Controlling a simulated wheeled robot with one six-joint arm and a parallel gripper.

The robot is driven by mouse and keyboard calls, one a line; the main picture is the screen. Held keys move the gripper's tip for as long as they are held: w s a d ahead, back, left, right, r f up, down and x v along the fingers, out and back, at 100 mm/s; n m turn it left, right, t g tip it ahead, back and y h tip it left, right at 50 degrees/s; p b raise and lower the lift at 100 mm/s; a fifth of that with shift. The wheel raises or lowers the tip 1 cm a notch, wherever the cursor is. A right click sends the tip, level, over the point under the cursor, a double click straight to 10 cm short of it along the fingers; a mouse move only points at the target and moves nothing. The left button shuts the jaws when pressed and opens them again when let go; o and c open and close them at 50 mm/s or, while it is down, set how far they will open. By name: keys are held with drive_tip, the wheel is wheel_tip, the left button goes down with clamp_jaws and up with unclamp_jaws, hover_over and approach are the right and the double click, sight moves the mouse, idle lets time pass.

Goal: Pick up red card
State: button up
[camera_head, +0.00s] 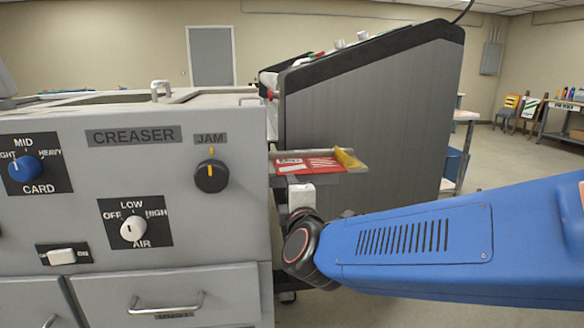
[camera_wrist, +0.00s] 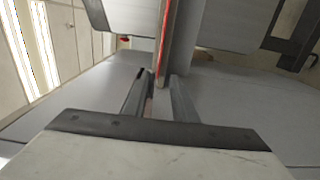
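A flat red card (camera_head: 310,165) with white markings lies on a small shelf (camera_head: 345,168) at the right end of the creaser, in the head view. The pale body of my gripper stands just below the shelf's front, and its fingers are hidden there. In the wrist view my gripper (camera_wrist: 157,92) is open, with a gap between its two fingers. A thin upright strip with a red edge (camera_wrist: 164,45) stands just beyond or between the fingertips. I cannot tell whether that strip is the card or part of the shelf, or whether the fingers touch it.
The grey creaser (camera_head: 130,215) with its knobs fills the left. A tall dark grey panel (camera_head: 375,120) rises behind the shelf. A yellow piece (camera_head: 347,157) sits at the shelf's right side. Open floor (camera_head: 520,165) lies to the right, with tables and chairs farther back.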

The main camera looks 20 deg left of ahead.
drive_tip(key=x, duration=0.7)
drive_tip(key=shift+w+d, duration=0.25)
drive_tip(key=shift+d, duration=0.15)
drive_tip(key=shift+r, duration=0.1)
clamp_jaws()
